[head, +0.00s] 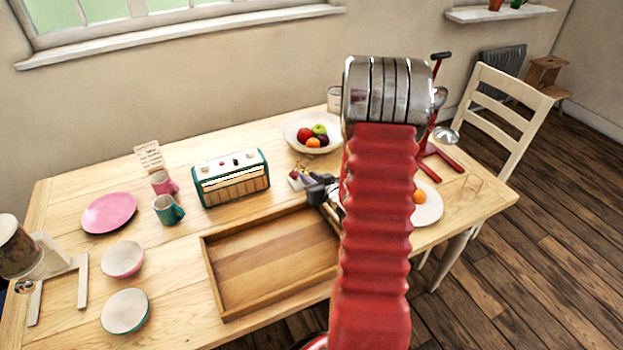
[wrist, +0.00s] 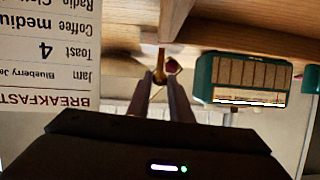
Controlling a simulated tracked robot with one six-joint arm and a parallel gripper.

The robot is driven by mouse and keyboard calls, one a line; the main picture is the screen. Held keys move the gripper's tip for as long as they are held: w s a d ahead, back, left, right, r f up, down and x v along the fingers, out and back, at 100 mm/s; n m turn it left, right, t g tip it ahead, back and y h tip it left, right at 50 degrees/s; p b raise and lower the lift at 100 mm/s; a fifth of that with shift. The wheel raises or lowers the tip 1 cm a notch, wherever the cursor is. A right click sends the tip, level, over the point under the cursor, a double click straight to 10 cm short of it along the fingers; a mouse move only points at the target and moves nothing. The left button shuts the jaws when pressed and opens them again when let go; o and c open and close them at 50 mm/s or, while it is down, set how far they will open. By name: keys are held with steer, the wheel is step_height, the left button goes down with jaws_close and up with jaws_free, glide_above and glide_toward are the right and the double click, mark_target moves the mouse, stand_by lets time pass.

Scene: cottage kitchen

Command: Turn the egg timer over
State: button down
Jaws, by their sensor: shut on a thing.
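My gripper (head: 312,187) is over the table between the radio and the red arm. It also shows in the wrist view (wrist: 165,77), where its two fingers are nearly together. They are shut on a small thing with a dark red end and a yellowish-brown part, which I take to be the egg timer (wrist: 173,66). Most of it is hidden by the fingers, so I cannot tell which end is up or whether it touches the table. The wrist picture is upside down, with the tabletop across its top.
A teal radio (head: 232,178) stands left of my gripper. A wooden tray (head: 212,275) lies in front, and a fruit bowl (head: 290,128) behind. A printed breakfast card (wrist: 45,50) is close in the wrist view. Mugs, bowls and a pink plate (head: 109,212) are at the left.

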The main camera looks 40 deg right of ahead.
steer(key=shift+s+d+f+m+t+y, duration=0.15)
steer(key=shift+m+y, duration=0.3)
steer(key=shift+m, duration=0.25)
steer(key=shift+w+d+r+m+t+y, duration=0.15)
steer(key=shift+m+y, duration=0.3)
steer(key=shift+m, duration=0.25)
steer(key=shift+s+f, duration=0.1)
steer(key=c, duration=1.6)
jaws_free()
steer(key=shift+a, duration=0.1)
